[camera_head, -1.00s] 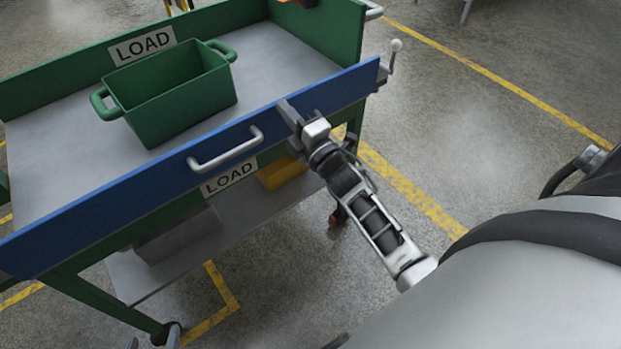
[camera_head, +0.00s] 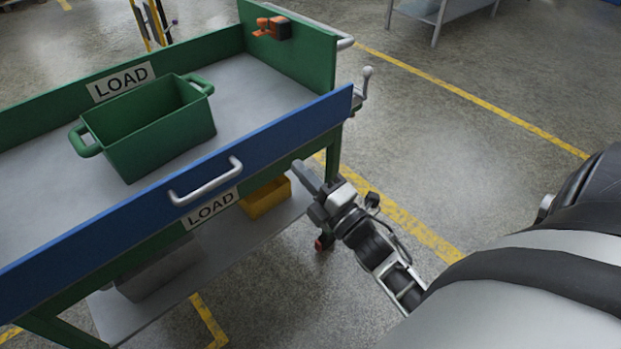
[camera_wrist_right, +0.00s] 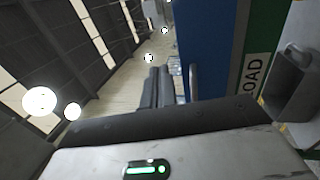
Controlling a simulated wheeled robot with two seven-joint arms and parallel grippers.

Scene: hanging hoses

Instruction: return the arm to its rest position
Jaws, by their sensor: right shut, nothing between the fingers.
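My right gripper (camera_head: 304,174) is shut and empty. In the head view it is beside the front right corner of the cart, lower than the blue front panel (camera_head: 190,188). I cannot tell whether it touches the cart. Its closed fingers also show in the right wrist view (camera_wrist_right: 160,86), with the blue panel to their right. My right arm comes in from the lower right. My left gripper is not in view.
A green bin (camera_head: 160,140) stands on the cart's top tray (camera_head: 245,90). An orange clamp-like object (camera_head: 272,27) is on the far right wall. A yellow bin (camera_head: 265,197) sits on the lower shelf (camera_head: 225,235). The floor right of the cart is clear.

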